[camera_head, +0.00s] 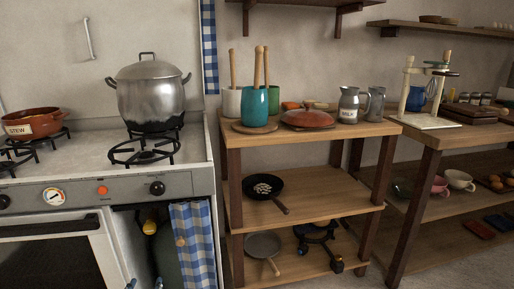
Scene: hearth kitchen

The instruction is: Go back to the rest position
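Neither of my grippers shows in the head view, so whether they are open or shut is hidden. The task names no object. In front of me stand a white stove (100,192) at left and a wooden shelf unit (300,187) in the middle. A large lidded steel pot (150,95) stands on the stove's right burner. A terracotta pan labelled STEW (32,123) sits on a left burner.
The shelf unit's top holds a teal crock (254,107), a red-lidded dish (307,119) and a milk jug (349,106). Pans (263,188) lie on its lower shelves. A wooden table (452,137) stands at right.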

